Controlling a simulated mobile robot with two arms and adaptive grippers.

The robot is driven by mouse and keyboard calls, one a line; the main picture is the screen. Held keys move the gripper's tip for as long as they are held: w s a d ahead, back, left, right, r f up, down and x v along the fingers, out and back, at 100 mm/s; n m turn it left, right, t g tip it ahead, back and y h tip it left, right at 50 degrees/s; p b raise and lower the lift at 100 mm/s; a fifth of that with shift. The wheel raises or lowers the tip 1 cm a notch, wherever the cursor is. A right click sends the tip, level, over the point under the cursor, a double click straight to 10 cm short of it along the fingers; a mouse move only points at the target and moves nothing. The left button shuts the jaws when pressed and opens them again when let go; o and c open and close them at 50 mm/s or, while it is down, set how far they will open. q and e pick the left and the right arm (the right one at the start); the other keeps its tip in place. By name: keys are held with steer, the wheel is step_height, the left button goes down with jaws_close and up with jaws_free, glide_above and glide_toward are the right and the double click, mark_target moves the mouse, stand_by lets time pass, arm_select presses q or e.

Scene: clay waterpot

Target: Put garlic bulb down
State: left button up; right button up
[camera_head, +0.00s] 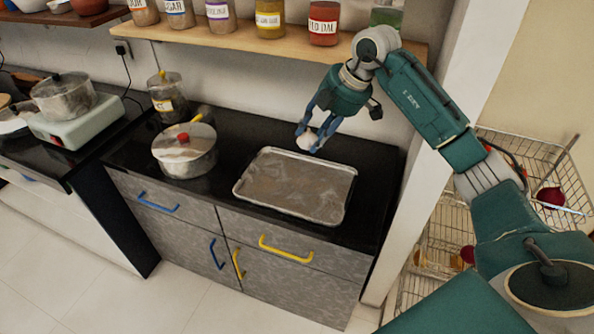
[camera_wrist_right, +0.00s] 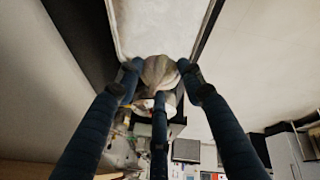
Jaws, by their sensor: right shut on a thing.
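My right gripper (camera_head: 313,138) is shut on a pale garlic bulb (camera_head: 306,142). It holds the bulb at the back right edge of a metal tray (camera_head: 292,199), close to the wall side of the black counter. From this view I cannot tell how high the bulb is above the tray. In the right wrist view the fingers close around the garlic bulb (camera_wrist_right: 160,71), with the pale tray surface (camera_wrist_right: 155,25) beyond it. The tray looks empty. My left gripper is not in view.
A steel pot with a red-knobbed lid (camera_head: 185,152) stands left of the tray. A wooden shelf (camera_head: 230,40) with several jars runs above the counter. Wire baskets (camera_head: 540,165) stand at the right, past a white wall edge.

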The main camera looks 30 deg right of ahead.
steer(key=d+r+m+h+p, duration=0.1)
steer(key=d+m, duration=0.2)
steer(key=p, duration=0.4)
glide_toward(317, 189)
steer(key=shift+m+t, duration=0.3)
steer(key=shift+m, duration=0.1)
steer(key=x, duration=0.5)
steer(key=shift+s+a+f, duration=0.1)
steer(key=shift+s+a, duration=0.05)
steer(key=shift+s, duration=0.05)
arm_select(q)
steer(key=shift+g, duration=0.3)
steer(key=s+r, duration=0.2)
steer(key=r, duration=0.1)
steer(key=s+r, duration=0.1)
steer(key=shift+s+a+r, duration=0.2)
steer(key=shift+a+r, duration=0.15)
arm_select(e)
steer(key=o, duration=1.1)
arm_select(q)
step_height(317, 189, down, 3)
steer(key=b, duration=0.3)
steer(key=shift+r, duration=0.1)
arm_select(e)
steer(key=v, duration=1.2)
steer(key=shift+a, duration=0.15)
